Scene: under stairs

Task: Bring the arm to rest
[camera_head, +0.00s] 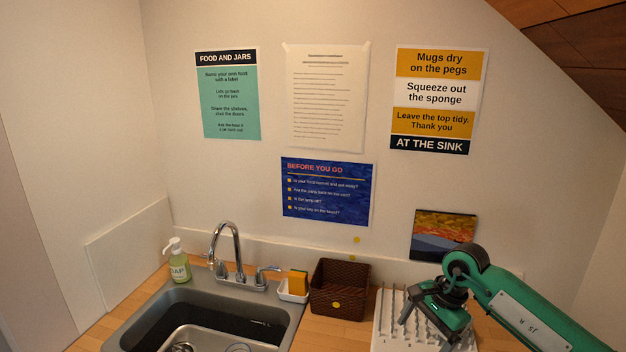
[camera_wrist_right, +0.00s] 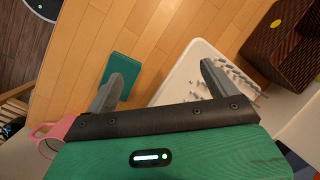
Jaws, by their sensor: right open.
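My right arm, green and black, comes in from the lower right in the head view. Its gripper (camera_head: 430,325) is over the white pegged drying rack (camera_head: 385,333) on the counter. In the right wrist view the two grey fingers of the gripper (camera_wrist_right: 160,86) are spread apart with nothing between them. The wooden counter, a flat green piece (camera_wrist_right: 120,68) and the rack's edge (camera_wrist_right: 180,75) show beyond them. My left gripper is not in view.
A brown woven basket (camera_head: 340,288) stands left of the rack. A sponge holder (camera_head: 293,290), tap (camera_head: 228,250), soap bottle (camera_head: 178,262) and sink (camera_head: 140,325) are farther left. A pink mug (camera_wrist_right: 47,130) shows beside the gripper in the wrist view. Posters hang on the wall.

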